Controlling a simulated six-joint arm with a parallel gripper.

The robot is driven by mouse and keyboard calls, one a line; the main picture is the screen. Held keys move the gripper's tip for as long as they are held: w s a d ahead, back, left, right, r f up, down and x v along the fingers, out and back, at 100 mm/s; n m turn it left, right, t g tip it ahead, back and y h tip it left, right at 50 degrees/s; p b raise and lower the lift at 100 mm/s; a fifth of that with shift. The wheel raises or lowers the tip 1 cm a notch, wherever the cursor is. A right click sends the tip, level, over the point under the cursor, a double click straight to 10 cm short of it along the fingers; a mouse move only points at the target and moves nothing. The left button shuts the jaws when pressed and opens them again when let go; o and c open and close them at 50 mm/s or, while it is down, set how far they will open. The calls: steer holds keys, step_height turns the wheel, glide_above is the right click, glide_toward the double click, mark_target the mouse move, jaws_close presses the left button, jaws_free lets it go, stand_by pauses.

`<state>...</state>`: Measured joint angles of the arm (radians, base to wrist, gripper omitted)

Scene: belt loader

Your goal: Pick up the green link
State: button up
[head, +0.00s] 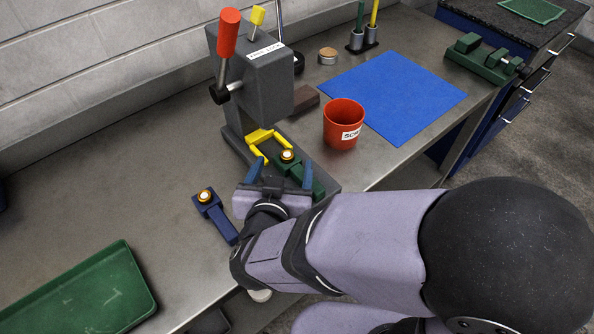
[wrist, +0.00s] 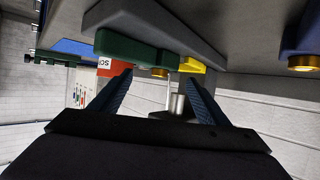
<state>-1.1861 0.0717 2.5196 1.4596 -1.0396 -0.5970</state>
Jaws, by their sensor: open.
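The green link (head: 282,166) lies on the base of the grey press, with a brass-coloured boss (head: 288,155) on its far end. Its far end sits close to the yellow fork (head: 260,137) of the press; I cannot tell whether they touch. My gripper (head: 281,171) is open, with its two blue fingers spread on either side of the link in the head view. The wrist view, upside down, shows the green link (wrist: 130,48) beyond the fingertips (wrist: 158,78), apparently ungripped. My gripper hides part of the link in the head view.
A blue link (head: 214,212) lies on the bench to the left. The press (head: 262,85), a red cup (head: 343,124) and a brown block (head: 304,99) stand nearby. A green tray (head: 85,295) is at front left; a blue mat (head: 395,95) is at back right.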

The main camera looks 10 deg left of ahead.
mark_target(286, 157)
steer(key=shift+b+x, duration=0.35)
steer(key=shift+x, duration=2.5)
steer(key=shift+f, duration=0.1)
steer(key=c, duration=1.4)
steer(key=shift+r, duration=0.2)
steer(key=shift+r, duration=0.65)
step_height(286, 157, up, 2)
steer(key=shift+r+p, duration=0.1)
steer(key=shift+p, duration=0.4)
steer(key=s+b, duration=0.2)
steer(key=s, duration=1.6)
